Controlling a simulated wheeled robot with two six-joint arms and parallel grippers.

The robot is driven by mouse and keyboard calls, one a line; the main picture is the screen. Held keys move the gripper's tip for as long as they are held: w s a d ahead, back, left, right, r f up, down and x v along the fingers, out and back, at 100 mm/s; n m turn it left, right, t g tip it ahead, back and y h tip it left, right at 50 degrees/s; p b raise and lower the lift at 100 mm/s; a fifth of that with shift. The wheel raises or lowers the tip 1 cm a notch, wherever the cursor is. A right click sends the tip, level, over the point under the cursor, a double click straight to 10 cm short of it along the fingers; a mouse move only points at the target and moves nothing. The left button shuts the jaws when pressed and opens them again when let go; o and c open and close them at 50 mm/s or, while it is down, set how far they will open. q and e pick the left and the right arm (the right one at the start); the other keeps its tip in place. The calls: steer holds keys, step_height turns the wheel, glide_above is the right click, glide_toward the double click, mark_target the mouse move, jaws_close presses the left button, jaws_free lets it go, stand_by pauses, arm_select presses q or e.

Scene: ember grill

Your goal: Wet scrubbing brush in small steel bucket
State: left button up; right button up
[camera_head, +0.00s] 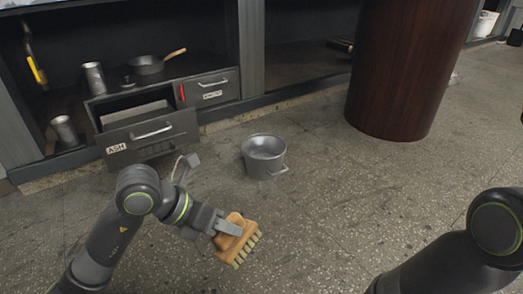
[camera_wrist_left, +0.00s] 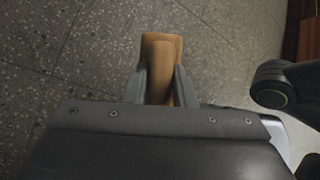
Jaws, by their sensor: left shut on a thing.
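The scrubbing brush (camera_head: 237,238) has a tan wooden body and pale bristles. My left gripper (camera_head: 228,229) is shut on its wooden body and holds it in front of the bucket, with the bristles facing down to the right. In the left wrist view the brush (camera_wrist_left: 162,62) sits between the two fingers of the left gripper (camera_wrist_left: 160,85); its bristles are hidden there. The small steel bucket (camera_head: 264,156) stands upright on the floor, beyond the brush, with its handle hanging at the front right. Its inside bottom is hard to make out. My right gripper is out of view.
An open drawer labelled ASH (camera_head: 150,136) juts out at the left. A pan (camera_head: 147,64) and steel canisters (camera_head: 94,78) stand in the dark cabinet. A large dark red-brown cylinder (camera_head: 405,70) stands at the back right. The floor around the bucket is clear.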

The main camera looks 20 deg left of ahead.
mark_target(226, 239)
arm_select(q)
steer(key=shift+f, duration=2.25)
steer(key=shift+r, duration=0.15)
stand_by(0.4)
step_height(226, 239, up, 4)
steer(key=p, duration=0.3)
steer(key=shift+p, duration=0.4)
